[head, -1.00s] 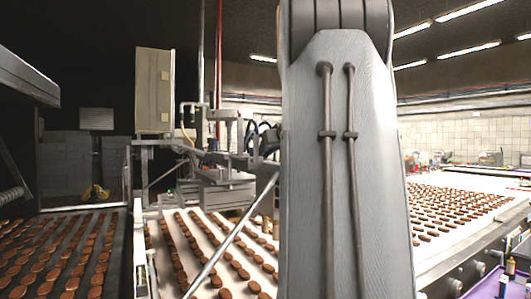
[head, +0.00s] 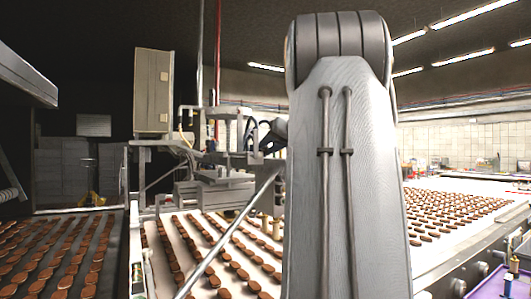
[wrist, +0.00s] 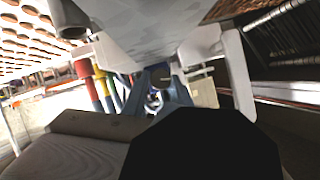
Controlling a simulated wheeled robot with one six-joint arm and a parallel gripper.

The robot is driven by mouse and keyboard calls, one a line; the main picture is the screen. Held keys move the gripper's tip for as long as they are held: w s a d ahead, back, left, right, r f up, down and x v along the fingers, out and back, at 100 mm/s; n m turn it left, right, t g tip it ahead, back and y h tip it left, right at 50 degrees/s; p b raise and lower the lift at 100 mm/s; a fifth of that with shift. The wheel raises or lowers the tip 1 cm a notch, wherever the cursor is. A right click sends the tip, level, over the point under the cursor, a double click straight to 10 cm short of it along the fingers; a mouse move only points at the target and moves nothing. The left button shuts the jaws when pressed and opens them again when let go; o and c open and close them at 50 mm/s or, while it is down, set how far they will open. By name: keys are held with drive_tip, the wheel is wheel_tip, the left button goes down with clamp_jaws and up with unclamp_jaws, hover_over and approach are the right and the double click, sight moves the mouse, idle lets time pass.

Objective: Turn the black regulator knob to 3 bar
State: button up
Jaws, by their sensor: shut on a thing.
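In the wrist view, my gripper (wrist: 157,97) appears as blue-grey fingers in the middle, closed together, with something small and dark between them. That thing is blurred, and its markings and a gauge reading cannot be read. A black, flat-sided shape (wrist: 205,148) fills the lower middle and hides what lies behind it; I cannot tell if it is the knob or part of my gripper. In the head view, my grey arm hides the gripper and the black regulator knob.
In the wrist view, red, yellow and blue tubes (wrist: 98,92) stand left of my gripper, and a pale metal frame (wrist: 237,75) is close on the right. In the head view, biscuits lie on a white belt (head: 157,240) beside a metal machine (head: 205,195) and a tall beige cabinet (head: 152,93).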

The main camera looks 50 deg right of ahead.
idle(0.3)
drive_tip(key=o, duration=1.1)
drive_tip(key=shift+c, duration=0.2)
drive_tip(key=shift+s, duration=0.1)
drive_tip(key=shift+b+v, duration=1.1)
drive_tip(key=shift+v, duration=2.75)
drive_tip(key=shift+d+f, duration=0.1)
